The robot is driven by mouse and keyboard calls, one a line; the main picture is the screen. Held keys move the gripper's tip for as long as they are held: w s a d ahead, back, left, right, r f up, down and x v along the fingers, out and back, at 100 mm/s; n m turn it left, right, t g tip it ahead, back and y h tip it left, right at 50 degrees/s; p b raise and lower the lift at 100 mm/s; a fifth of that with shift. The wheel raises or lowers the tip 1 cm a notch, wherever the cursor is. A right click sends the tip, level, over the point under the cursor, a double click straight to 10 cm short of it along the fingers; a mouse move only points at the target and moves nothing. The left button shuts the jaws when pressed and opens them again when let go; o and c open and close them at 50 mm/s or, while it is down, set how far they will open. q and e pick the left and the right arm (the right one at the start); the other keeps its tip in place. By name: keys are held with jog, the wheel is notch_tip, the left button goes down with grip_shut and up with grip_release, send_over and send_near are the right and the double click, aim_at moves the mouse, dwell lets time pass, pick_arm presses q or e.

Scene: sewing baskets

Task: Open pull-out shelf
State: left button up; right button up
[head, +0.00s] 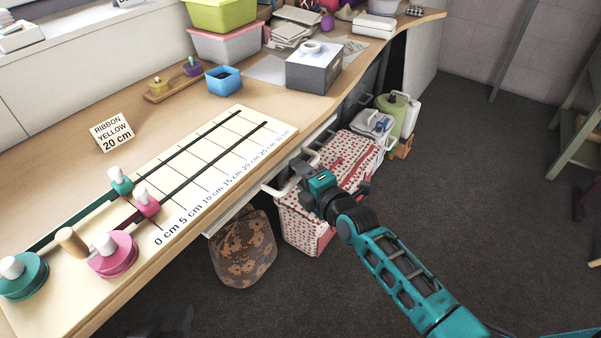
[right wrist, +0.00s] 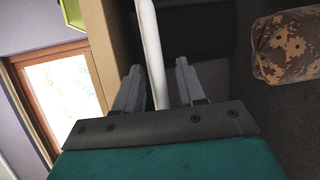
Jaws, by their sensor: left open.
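The pull-out shelf (head: 222,219) shows as a pale board under the desk's front edge, with a white bar handle (head: 272,190) on its front. My right gripper (head: 304,187) is at this handle in the head view. In the right wrist view the white handle bar (right wrist: 152,45) runs between the two fingers of the right gripper (right wrist: 157,80). The fingers are apart, with a gap beside the bar. A dark shape at the bottom edge of the head view appears to be my left gripper (head: 172,326); it is mostly cut off, away from the shelf.
A red-and-white patterned box (head: 302,226) stands under the desk below my right gripper. A brown patterned basket (head: 243,250) is left of it and also shows in the right wrist view (right wrist: 288,48). A ribbon measuring board (head: 215,165) lies on the desk.

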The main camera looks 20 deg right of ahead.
pick_arm(q)
jog(key=shift+a, duration=0.1)
pick_arm(e)
grip_shut()
jog(key=shift+d, duration=0.1)
dwell(0.3)
pick_arm(q)
notch_tip(320, 180, up, 6)
jog(key=s+p, duration=0.2)
jog(key=p, duration=0.5)
jog(key=shift+d+p, duration=0.25)
jog(key=shift+p, duration=0.1)
pick_arm(e)
jog(key=s+d, duration=1)
jog(key=s, duration=0.4)
jog(key=shift+d, duration=0.3)
pick_arm(q)
jog(key=shift+r, duration=0.15)
jog(key=shift+w+d, duration=0.1)
jog(key=shift+d, duration=0.05)
pick_arm(e)
jog(key=shift+o, duration=0.3)
grip_release()
